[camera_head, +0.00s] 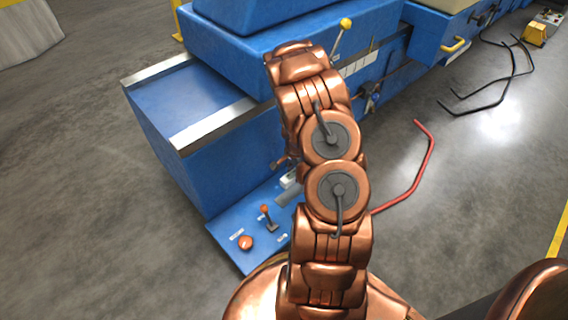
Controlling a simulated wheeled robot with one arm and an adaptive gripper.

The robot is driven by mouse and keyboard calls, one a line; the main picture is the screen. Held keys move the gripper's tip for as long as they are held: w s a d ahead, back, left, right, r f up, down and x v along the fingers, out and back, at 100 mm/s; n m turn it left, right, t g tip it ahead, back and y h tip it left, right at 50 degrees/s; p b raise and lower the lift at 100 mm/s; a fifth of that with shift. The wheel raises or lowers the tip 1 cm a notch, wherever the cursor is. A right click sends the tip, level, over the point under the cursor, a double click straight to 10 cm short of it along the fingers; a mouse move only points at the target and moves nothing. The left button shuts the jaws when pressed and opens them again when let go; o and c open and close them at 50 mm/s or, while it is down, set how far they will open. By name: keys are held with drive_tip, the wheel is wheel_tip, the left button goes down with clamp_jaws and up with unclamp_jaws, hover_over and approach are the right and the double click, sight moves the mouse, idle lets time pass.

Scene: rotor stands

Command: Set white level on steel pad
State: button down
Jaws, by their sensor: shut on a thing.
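The white level (290,180) is a small pale block, partly hidden behind my arm, just above the low blue panel. My gripper (282,165) shows only as a small copper part beside the arm and is shut on the white level. The steel pad (287,198) is a grey patch on the blue panel, right below the white level in the picture. My arm covers its right side. I cannot tell whether the level touches the pad.
The blue panel (228,229) carries an orange-knobbed lever (267,216) and an orange button (246,243) left of the pad. The large blue machine (170,125) rises behind. A red bent bar (428,160) lies on the floor at right. Open floor (90,210) is at left.

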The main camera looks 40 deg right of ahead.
drive_tip(key=shift+w+f, duration=0.1)
drive_tip(key=shift+w, duration=0.25)
drive_tip(key=b, duration=0.2)
hover_over(292, 193)
drive_tip(key=shift+d+f, duration=0.15)
drive_tip(key=shift+f, duration=1.3)
drive_tip(key=shift+d+f, duration=0.15)
drive_tip(key=shift+f, duration=1.3)
drive_tip(key=shift+a, duration=0.2)
drive_tip(key=shift+f+b, duration=0.3)
drive_tip(key=shift+f, duration=1.7)
idle(0.5)
drive_tip(key=c, duration=0.7)
unclamp_jaws()
drive_tip(key=shift+r, duration=0.1)
